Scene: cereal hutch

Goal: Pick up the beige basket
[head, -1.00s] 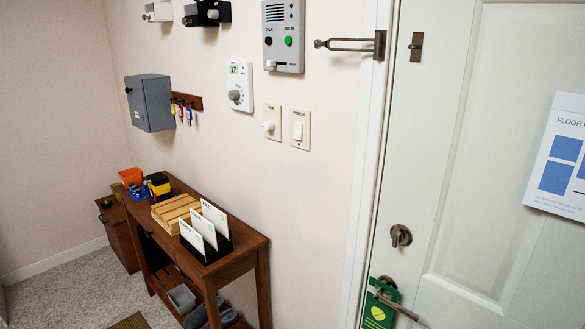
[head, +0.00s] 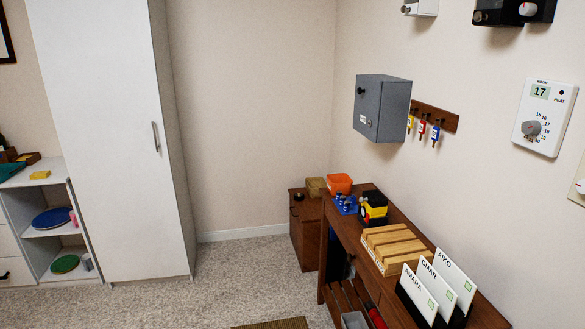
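A small tan, box-like thing (head: 315,187) sits on top of the low brown cabinet (head: 306,233) in the far corner. It is small in the head view, and I cannot tell for sure whether it is the beige basket. An orange container (head: 339,184) stands just to its right and partly in front. No other beige basket shows. Neither of my grippers is in view.
A brown console table (head: 400,219) along the right wall holds a wooden slatted block (head: 392,246) and name cards (head: 436,290). A tall white wardrobe (head: 110,130) and white shelves (head: 48,228) stand left. Carpet (head: 240,275) in the middle is clear.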

